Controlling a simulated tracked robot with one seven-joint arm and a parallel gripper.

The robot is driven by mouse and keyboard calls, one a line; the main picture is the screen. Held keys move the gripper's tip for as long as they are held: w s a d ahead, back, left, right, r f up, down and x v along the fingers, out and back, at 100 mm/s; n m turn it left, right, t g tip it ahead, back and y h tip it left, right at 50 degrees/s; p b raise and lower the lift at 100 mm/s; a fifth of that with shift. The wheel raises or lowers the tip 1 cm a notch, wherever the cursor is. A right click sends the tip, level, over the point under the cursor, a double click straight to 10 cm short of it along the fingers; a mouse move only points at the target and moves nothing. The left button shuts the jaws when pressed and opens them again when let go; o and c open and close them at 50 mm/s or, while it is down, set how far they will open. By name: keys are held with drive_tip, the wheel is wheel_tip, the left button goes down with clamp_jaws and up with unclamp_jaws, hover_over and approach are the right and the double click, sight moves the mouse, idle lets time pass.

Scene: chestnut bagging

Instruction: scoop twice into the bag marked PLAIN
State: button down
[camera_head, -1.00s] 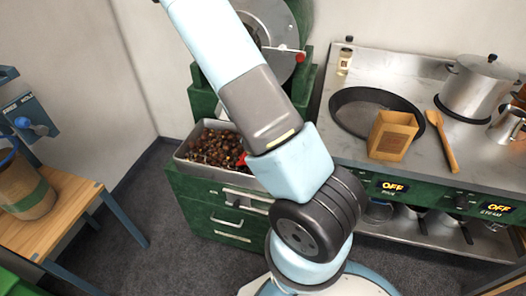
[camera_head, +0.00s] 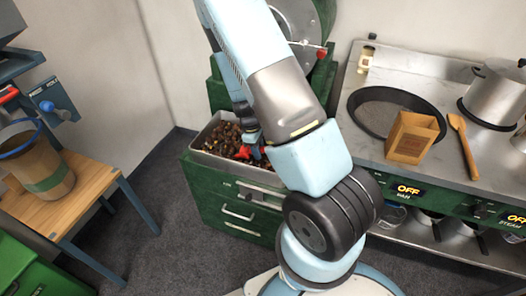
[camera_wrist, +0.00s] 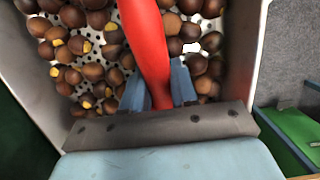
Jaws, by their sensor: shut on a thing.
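My gripper (camera_wrist: 158,82) is shut on the red handle (camera_wrist: 148,40) of a scoop, over the chestnuts in the wrist view. In the head view, my gripper (camera_head: 246,128) is low over the metal tray (camera_head: 203,146), and a bit of the red handle (camera_head: 251,153) shows. The scoop's bowl is hidden. Many brown chestnuts (camera_head: 226,135) lie in the tray, some showing yellow flesh. No PLAIN mark is legible.
The tray sits on a green drawer cabinet (camera_head: 233,208) beside a round metal drum (camera_head: 299,22). The stove top (camera_head: 450,92) at right holds a black pan (camera_head: 372,108), a wooden spoon (camera_head: 463,145) and a lidded pot (camera_head: 496,95). Grey floor lies between table and cabinet.

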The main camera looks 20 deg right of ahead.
sight(242, 147)
drive_tip(key=shift+t+y, duration=0.6)
drive_tip(key=shift+w+a+f, duration=0.2)
drive_tip(key=shift+w+a, duration=0.6)
drive_tip(key=shift+w, duration=0.05)
drive_tip(key=shift+w+a+f, duration=0.25)
drive_tip(key=shift+w+a, duration=0.55)
drive_tip(key=shift+a, duration=0.05)
drive_tip(key=shift+w+a+f, duration=0.2)
drive_tip(key=shift+w+a, duration=0.6)
drive_tip(key=shift+w, duration=0.05)
drive_tip(key=shift+r, duration=0.1)
drive_tip(key=shift+t+y, duration=0.3)
drive_tip(key=shift+r+y, duration=0.1)
drive_tip(key=shift+y, duration=0.2)
drive_tip(key=shift+w+a+r+t, duration=0.1)
drive_tip(key=shift+w+r+t, duration=0.1)
drive_tip(key=shift+t, duration=0.3)
wheel_tip(242, 147, up, 6)
drive_tip(key=s+d+y, duration=0.1)
drive_tip(key=s, duration=0.1)
drive_tip(key=shift+d+r+t, duration=0.25)
drive_tip(key=shift+d+t, duration=0.1)
drive_tip(key=shift+t, duration=0.05)
